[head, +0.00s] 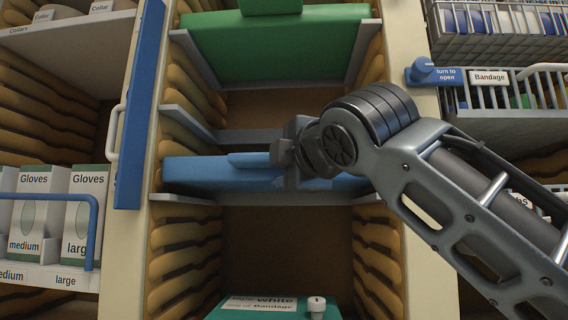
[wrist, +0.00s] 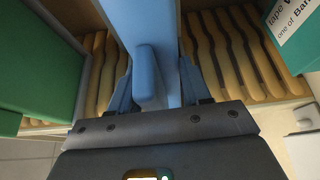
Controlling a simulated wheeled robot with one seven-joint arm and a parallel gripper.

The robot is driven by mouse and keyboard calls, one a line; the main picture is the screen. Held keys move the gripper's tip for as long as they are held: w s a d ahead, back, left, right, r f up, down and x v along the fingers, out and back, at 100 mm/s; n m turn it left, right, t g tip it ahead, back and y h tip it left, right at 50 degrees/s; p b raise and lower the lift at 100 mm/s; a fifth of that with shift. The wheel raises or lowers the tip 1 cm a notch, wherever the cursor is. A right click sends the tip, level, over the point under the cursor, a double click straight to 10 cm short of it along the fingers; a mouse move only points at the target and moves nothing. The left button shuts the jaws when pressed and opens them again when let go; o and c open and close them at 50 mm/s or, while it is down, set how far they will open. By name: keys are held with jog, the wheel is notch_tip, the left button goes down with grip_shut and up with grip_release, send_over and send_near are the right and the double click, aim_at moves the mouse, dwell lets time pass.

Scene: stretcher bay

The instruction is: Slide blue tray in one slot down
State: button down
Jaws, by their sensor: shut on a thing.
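The blue tray (head: 210,173) is in the middle bay of the cabinet in the head view, roughly level, just above a pair of grey rails (head: 183,199). Whether it rests on them is unclear. My gripper (head: 289,165) is at its front, shut on the raised front part of the tray. In the wrist view the blue tray (wrist: 148,18) runs away between my two fingers (wrist: 156,82).
A green tray (head: 275,48) sits higher in the same bay, with empty grey rails (head: 188,125) between. A teal box (head: 262,308) stands below. A blue upright panel (head: 139,105) edges the bay on the left. Wire baskets (head: 515,90) are at the right.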

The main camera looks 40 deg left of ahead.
jog(key=shift+f+b, duration=0.3)
jog(key=shift+f, duration=0.6)
dwell(0.8)
jog(key=shift+c, duration=2.2)
grip_release()
jog(key=shift+f, duration=0.1)
jog(key=v, duration=0.8)
jog(key=shift+a, duration=0.1)
